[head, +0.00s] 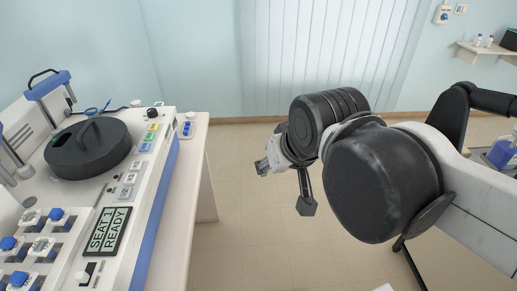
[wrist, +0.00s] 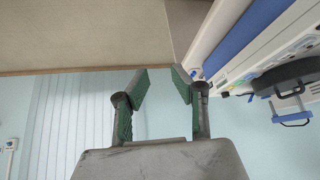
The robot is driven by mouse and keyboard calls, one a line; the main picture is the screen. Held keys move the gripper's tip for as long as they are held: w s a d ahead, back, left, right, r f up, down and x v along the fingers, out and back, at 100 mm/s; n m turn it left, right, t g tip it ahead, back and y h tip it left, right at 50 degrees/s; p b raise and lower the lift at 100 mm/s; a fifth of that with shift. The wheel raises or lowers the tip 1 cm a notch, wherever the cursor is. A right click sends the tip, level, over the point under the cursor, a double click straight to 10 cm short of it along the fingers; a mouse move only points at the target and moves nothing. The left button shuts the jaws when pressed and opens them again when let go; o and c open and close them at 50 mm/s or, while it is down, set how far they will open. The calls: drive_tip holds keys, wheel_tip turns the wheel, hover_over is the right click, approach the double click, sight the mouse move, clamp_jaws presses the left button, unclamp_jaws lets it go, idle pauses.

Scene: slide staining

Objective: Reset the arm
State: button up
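My gripper (wrist: 160,84) shows in the wrist view with its two green-padded fingers apart and nothing between them. In the head view my gripper (head: 262,167) is small and partly hidden behind my dark arm joints, above the open floor to the right of the bench. The arm reaches in from the right edge of the head view. The staining machine (head: 150,190) stands on the bench at the left, apart from my gripper. Its display (head: 103,232) reads "SEAT 1 READY".
A round black lidded unit (head: 88,148) with a handle sits on the machine. Several blue and white knobs (head: 40,245) are at its front left. The floor (head: 240,240) between bench and arm is clear.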

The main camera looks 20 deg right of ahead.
drive_tip(key=shift+s+d+f, duration=0.3)
drive_tip(key=shift+s+f, duration=0.2)
drive_tip(key=shift+f, duration=0.1)
drive_tip(key=shift+s+d+f, duration=0.25)
drive_tip(key=shift+s+f, duration=0.25)
drive_tip(key=shift+f, duration=0.1)
wheel_tip(320, 180, down, 5)
drive_tip(key=b, duration=0.5)
